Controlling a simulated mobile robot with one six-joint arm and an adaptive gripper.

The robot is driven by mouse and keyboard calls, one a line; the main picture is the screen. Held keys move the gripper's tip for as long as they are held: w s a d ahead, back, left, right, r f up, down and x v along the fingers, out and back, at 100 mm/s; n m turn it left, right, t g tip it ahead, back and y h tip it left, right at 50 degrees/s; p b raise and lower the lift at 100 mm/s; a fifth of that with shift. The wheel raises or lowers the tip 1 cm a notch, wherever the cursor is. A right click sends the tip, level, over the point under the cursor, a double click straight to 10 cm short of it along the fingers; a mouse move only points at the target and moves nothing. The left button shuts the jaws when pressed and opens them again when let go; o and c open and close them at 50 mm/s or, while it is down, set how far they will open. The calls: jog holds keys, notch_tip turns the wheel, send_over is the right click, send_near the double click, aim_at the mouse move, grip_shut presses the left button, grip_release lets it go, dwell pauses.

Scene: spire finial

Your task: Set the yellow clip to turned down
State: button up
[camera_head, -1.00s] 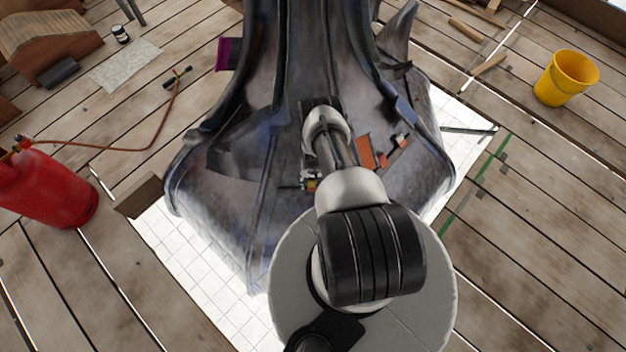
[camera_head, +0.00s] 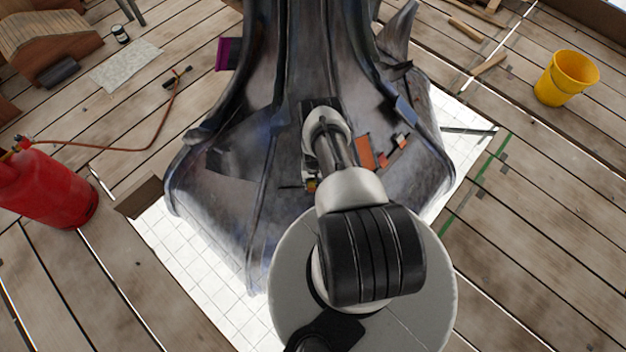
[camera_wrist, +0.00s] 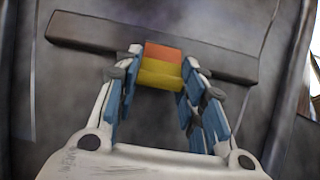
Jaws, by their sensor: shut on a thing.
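The yellow clip (camera_wrist: 159,78) is in the wrist view, a small block with a yellow lower part and an orange upper part. It sits in front of a dark grey bar (camera_wrist: 84,32) on the spire's weathered metal face. My gripper (camera_wrist: 161,66) has its blue-padded fingers on both sides of the clip and is shut on it. In the head view a small yellow-orange bit of the clip (camera_head: 311,186) shows beside my wrist. My arm hides most of the gripper there.
The dark metal spire (camera_head: 225,215) fills the middle, on a white tiled sheet (camera_head: 185,265). Orange patches (camera_head: 365,152) lie right of my wrist.

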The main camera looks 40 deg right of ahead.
jog(key=shift+d+f, duration=0.1)
jog(key=shift+w+d+f+g+y, duration=0.1)
jog(key=shift+w+g+y, duration=0.1)
jog(key=shift+g+y, duration=0.1)
dwell(0.4)
jog(key=o, duration=1.1)
jog(key=r, duration=0.8)
jog(key=w+d+r, duration=0.1)
jog(key=r, duration=0.3)
jog(key=shift+w, duration=0.1)
